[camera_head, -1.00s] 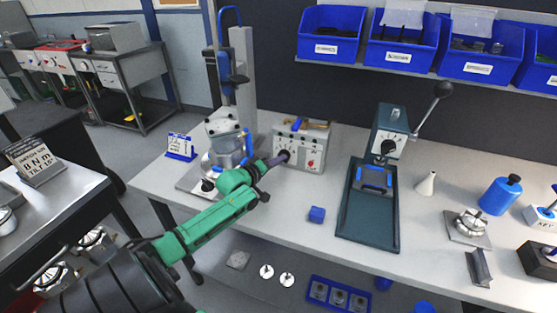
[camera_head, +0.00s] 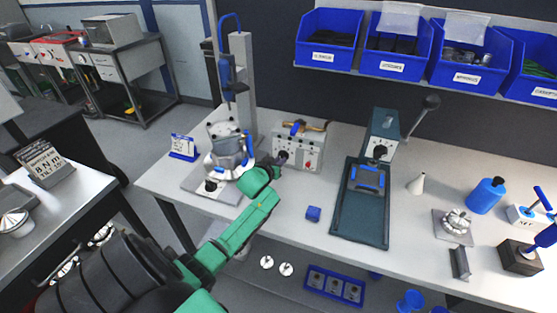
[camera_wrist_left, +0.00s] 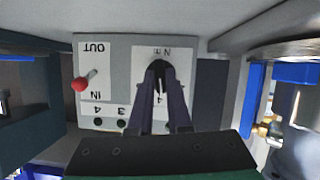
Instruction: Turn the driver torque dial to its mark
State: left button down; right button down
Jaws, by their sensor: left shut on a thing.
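The driver controller is a light grey box (camera_head: 310,158) standing at the back of the bench. Its black torque dial (camera_wrist_left: 159,80) is on a white panel in the left wrist view, where the writing is upside down. "Nm" and a 4 show around the dial; the rest of its scale and the mark are hidden by the fingers. My left gripper (camera_wrist_left: 160,88) reaches the box front and is shut on the dial, one dark finger on each side. In the head view my left gripper (camera_head: 280,161) covers the dial. My right gripper is not in view.
A red-tipped lever (camera_wrist_left: 82,84) with IN and OUT labels sits beside the dial. A clamped metal housing (camera_head: 228,150) stands left of the box, a green press (camera_head: 362,205) right. A small blue block (camera_head: 313,213) lies in front. A sign (camera_head: 44,163) reads 8 Nm.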

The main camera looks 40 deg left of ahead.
pick_arm(q)
jog(key=shift+d+f+m+y+b, duration=0.15)
jog(key=shift+m+y+b, duration=0.25)
jog(key=shift+m, duration=0.2)
jog(key=shift+f+m+g+y+b, duration=0.1)
jog(key=shift+m+g+y+b, duration=0.3)
jog(key=shift+m+y+b, duration=0.45)
jog(key=m+y+b, duration=0.1)
jog(key=m+b, duration=0.1)
jog(key=b, duration=0.1)
jog(key=m+y+b, duration=0.1)
jog(key=m+b, duration=0.1)
jog(key=b, duration=0.1)
jog(key=shift+w+d+f+m+y, duration=0.1)
jog(key=shift+d+m+y, duration=0.1)
jog(key=shift+m+y, duration=0.05)
jog(key=shift+m+y+b, duration=0.6)
jog(key=shift+m+b, duration=0.3)
jog(key=shift+b, duration=0.45)
jog(key=shift+r, duration=0.2)
jog(key=c, duration=0.9)
grip_release()
jog(key=shift+o, duration=0.2)
jog(key=shift+d, duration=0.1)
